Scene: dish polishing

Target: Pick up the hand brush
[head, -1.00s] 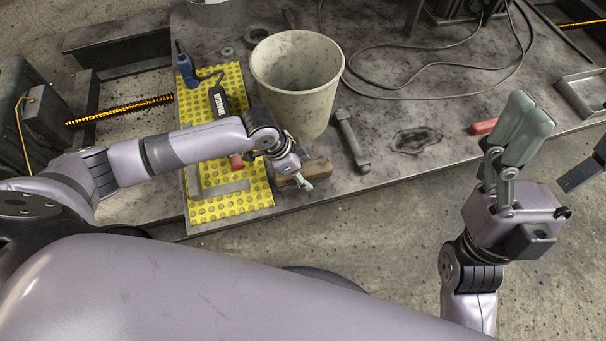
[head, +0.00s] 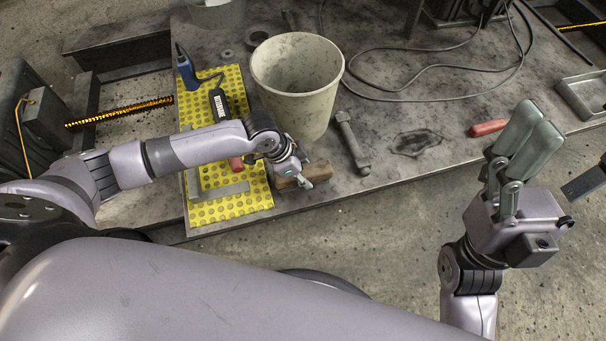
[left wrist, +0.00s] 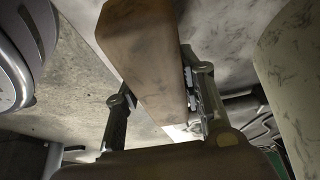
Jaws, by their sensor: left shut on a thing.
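The hand brush (head: 308,175) has a brown wooden block-shaped body. In the head view it lies low at the front edge of the workbench, just right of the yellow mat. My left gripper (head: 298,184) is at the brush and partly covers it. In the left wrist view the brush body (left wrist: 150,62) passes between the two fingers of my left gripper (left wrist: 162,110), which is shut on it. The bristles are hard to make out. My right gripper (head: 528,145) is raised at the right, away from the brush, with its fingers overlapping in the picture.
A large pale bucket (head: 297,90) stands right behind the brush. A big bolt (head: 352,142) lies to the right. The yellow mat (head: 232,208) carries several tools. A red-handled thing (head: 489,128) and a grey tray (head: 585,97) lie at the right. Cables cross the back.

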